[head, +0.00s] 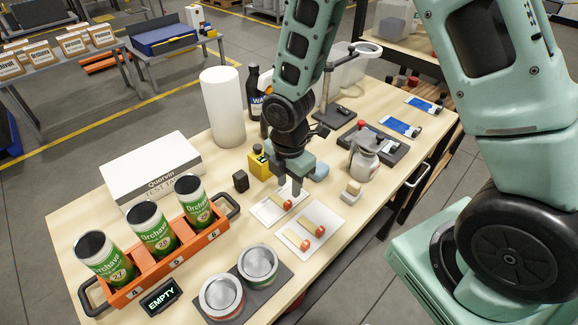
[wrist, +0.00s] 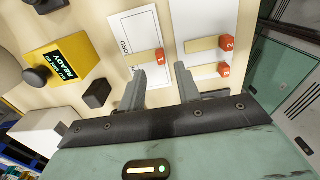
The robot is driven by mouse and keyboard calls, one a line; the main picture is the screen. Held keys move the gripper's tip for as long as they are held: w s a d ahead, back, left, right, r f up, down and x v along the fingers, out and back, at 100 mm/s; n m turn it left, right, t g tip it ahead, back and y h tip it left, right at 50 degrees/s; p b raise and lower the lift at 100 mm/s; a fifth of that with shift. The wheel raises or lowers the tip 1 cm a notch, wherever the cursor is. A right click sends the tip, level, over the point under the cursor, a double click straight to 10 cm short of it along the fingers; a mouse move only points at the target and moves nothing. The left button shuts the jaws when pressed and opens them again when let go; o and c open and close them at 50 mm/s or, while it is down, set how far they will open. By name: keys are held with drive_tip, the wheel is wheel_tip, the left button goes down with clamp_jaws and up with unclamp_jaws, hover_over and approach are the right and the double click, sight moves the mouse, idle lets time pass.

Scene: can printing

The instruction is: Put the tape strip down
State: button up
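The tape strip with the red tab marked 1 (wrist: 147,58) lies flat on a white card (wrist: 136,22) printed with small lettering; in the head view it is the strip (head: 280,200) below my gripper. Two more tan strips lie on the white plate beside it (head: 328,218): strip 2 (wrist: 203,44) and strip 3 (wrist: 201,72). My gripper (head: 292,188) is above the card and plate, fingers down. In the wrist view its fingers (wrist: 160,68) are apart with nothing between them. The left finger hides part of the card near strip 1.
A yellow device (wrist: 60,62) marked READY and a small black block (wrist: 96,94) stand near the card. An orange rack (head: 165,262) holds three cans. Two open cans (head: 222,297) sit at the front on a dark mat. A grey-based device (head: 366,150) stands to the right.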

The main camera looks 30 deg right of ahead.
sight(289, 201)
wheel_tip(289, 201, up, 6)
drive_tip(key=s+a+r+m, duration=0.3)
drive_tip(key=s+r+m, duration=0.2)
drive_tip(key=s+m, duration=0.2)
drive_tip(key=s+a+r+m, duration=0.4)
drive_tip(key=s+r+m, duration=0.2)
drive_tip(key=s, duration=0.5)
drive_tip(key=shift+a+m+y, duration=0.2)
drive_tip(key=shift+m+y, duration=0.1)
drive_tip(key=shift+m, duration=0.1)
drive_tip(key=shift+s, duration=0.1)
wheel_tip(289, 201, down, 4)
drive_tip(key=b, duration=0.4)
drive_tip(key=shift+r, duration=0.2)
